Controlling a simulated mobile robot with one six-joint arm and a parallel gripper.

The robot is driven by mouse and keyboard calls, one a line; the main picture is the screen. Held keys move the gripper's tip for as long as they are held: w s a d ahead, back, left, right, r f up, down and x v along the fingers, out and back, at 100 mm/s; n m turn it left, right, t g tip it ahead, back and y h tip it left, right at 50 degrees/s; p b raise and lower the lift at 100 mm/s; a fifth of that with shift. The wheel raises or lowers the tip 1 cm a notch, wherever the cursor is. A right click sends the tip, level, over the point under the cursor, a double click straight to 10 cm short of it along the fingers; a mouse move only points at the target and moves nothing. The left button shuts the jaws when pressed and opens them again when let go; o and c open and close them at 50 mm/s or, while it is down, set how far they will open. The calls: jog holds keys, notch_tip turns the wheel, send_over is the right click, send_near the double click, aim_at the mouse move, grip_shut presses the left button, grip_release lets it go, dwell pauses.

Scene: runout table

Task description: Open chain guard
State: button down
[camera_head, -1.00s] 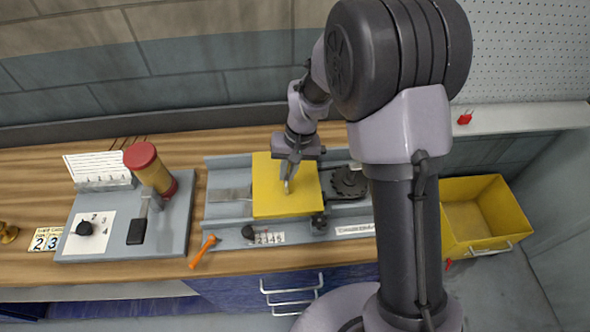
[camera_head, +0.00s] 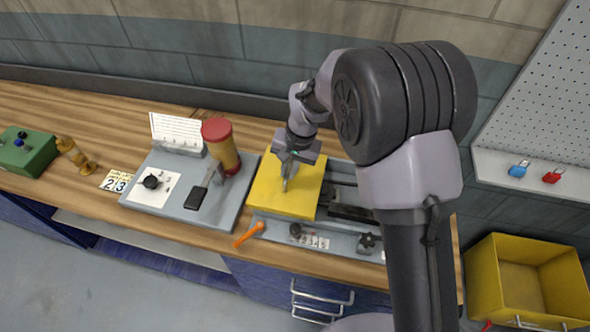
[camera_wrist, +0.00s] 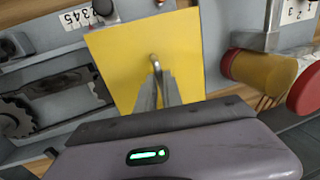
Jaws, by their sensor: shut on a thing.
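The chain guard is a flat yellow plate (camera_head: 268,200) at the left part of the grey runout fixture (camera_head: 345,240). It also fills the middle of the wrist view (camera_wrist: 120,60). My gripper (camera_head: 287,182) is above the plate, with its fingers shut on the small upright handle (camera_wrist: 154,60) that stands on it. To the guard's right the dark track is uncovered. The toothed sprocket (camera_wrist: 18,115) is in the open in the wrist view; in the head view my arm hides that area.
A red and yellow cylinder (camera_head: 222,145) stands on the grey panel just left of the guard. An orange lever (camera_head: 250,234), a black knob (camera_head: 295,230) and a star knob (camera_head: 368,242) line the fixture's front. A yellow bin (camera_head: 530,280) is at the right.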

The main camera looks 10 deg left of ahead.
jog(key=c, duration=1.5)
grip_release()
jog(key=d+r+p, duration=0.1)
jog(key=r, duration=0.4)
jog(key=d+r+p, duration=0.1)
jog(key=r, duration=0.5)
jog(key=d+r+p, duration=0.1)
jog(key=r, duration=0.5)
jog(key=shift+d+r, duration=0.1)
jog(key=shift+d, duration=0.15)
jog(key=shift+d, duration=0.1)
jog(key=s+d+m+t+b, duration=0.3)
jog(key=s+d+t+b, duration=0.1)
jog(key=s+d+b, duration=0.95)
jog(key=shift+m+t, duration=0.7)
jog(key=shift+t, duration=0.2)
jog(key=s+d+f+b, duration=0.1)
jog(key=s+d+f, duration=0.1)
jog(key=s+d+f+b, duration=0.1)
jog(key=s+d+f, duration=0.1)
jog(key=s, duration=0.1)
jog(key=s+d+f+b, duration=0.1)
jog(key=s+d+f, duration=0.1)
jog(key=s+f, duration=0.1)
jog(key=shift+d, duration=0.25)
